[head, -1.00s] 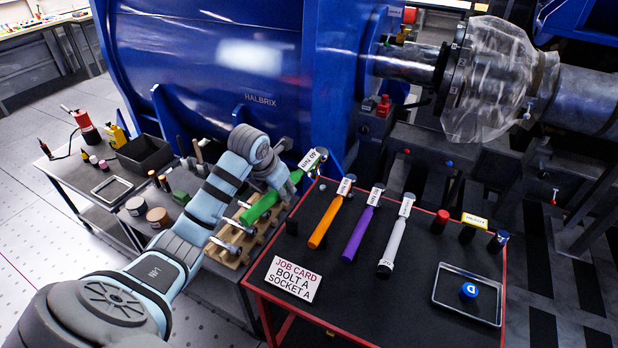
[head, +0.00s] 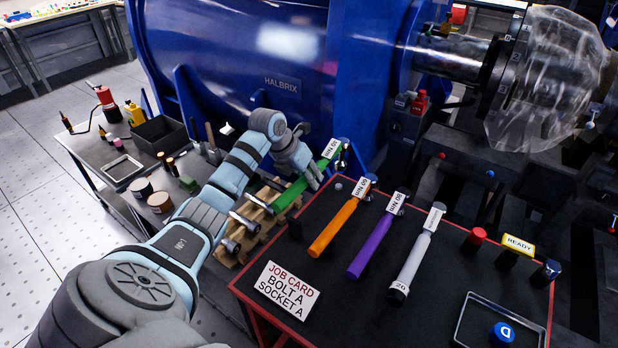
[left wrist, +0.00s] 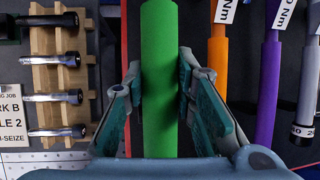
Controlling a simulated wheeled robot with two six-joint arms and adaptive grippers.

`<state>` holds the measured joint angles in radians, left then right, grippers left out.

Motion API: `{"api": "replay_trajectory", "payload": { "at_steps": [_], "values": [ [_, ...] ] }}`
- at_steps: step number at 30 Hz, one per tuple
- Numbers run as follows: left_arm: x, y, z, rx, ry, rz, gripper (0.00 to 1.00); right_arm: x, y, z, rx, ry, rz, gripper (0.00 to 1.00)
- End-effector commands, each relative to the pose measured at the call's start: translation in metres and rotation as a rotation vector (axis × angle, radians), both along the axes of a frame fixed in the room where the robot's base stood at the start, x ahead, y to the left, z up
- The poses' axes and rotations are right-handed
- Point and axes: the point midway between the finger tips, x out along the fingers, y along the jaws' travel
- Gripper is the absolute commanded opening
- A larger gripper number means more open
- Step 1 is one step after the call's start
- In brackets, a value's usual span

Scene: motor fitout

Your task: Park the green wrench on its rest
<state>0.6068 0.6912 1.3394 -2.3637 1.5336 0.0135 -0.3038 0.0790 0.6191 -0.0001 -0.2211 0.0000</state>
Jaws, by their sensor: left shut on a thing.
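The green wrench (head: 290,193) has a white label near its head and lies slanted by the left edge of the red-edged table (head: 335,323). My left gripper (head: 308,178) is shut on its green handle. In the left wrist view the handle (left wrist: 160,70) runs between the two fingers of my left gripper (left wrist: 160,100). Orange (head: 337,227), purple (head: 371,246) and white (head: 412,262) wrenches lie side by side on the table to the right. I cannot make out a separate rest for the green wrench. My right gripper is not in view.
A wooden rack (head: 258,215) holding several metal bolts stands left of the table and shows in the left wrist view (left wrist: 45,42). A job card (head: 286,289) stands at the table's front. A tray (head: 470,325) with a blue cap is at right. The blue motor (head: 270,60) stands behind.

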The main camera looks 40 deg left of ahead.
Motion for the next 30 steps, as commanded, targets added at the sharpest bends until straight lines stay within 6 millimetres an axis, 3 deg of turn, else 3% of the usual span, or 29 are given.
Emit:
{"api": "replay_trajectory", "payload": {
  "at_steps": [5, 21, 30],
  "values": [
    [-0.001, 0.000, 0.000, 0.001, -0.003, -0.003, 0.00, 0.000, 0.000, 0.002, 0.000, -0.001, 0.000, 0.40],
    [-0.002, 0.001, -0.056, 0.002, -0.005, 0.000, 0.00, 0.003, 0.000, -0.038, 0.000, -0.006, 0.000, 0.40],
    [-0.002, 0.002, -0.057, 0.001, -0.005, 0.001, 0.00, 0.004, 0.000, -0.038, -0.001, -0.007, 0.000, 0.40]
  ]
}}
